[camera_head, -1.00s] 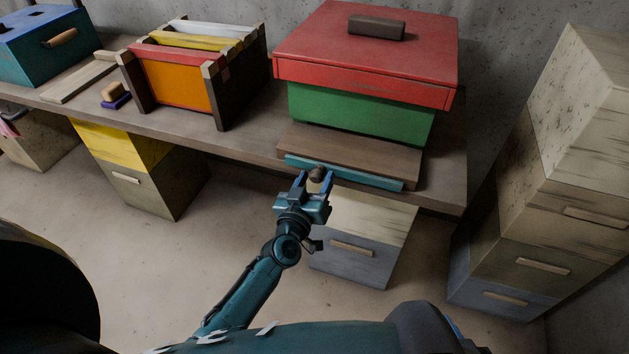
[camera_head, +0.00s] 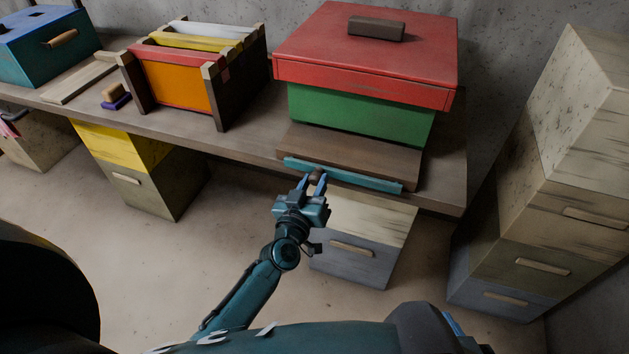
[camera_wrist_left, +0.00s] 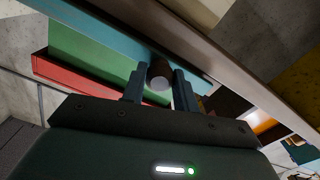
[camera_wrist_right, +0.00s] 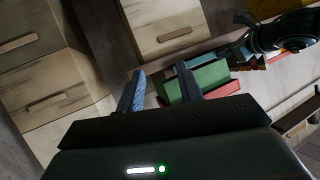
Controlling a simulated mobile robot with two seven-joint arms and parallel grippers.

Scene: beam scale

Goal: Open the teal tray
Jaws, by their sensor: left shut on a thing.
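The teal tray (camera_head: 360,178) shows as a narrow strip at the front of the wooden base under the green hive box (camera_head: 355,116). Its teal front also shows in the left wrist view (camera_wrist_left: 118,30). A dark round knob (camera_wrist_left: 160,75) stands out from it. My left gripper (camera_head: 315,181) is at the tray's front, its fingers shut on the knob, which sits between the fingertips in the left wrist view (camera_wrist_left: 160,86). My right gripper (camera_wrist_right: 160,82) shows only in its own wrist view, fingers apart and empty, away from the tray.
The hive has a red lid (camera_head: 370,55) with a dark handle. An orange frame holder (camera_head: 178,84) and a purple brush (camera_head: 115,98) are left on the bench (camera_head: 245,145). Drawer boxes (camera_head: 358,249) stand below; more are stacked at right (camera_head: 540,225). Floor before the tray is open.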

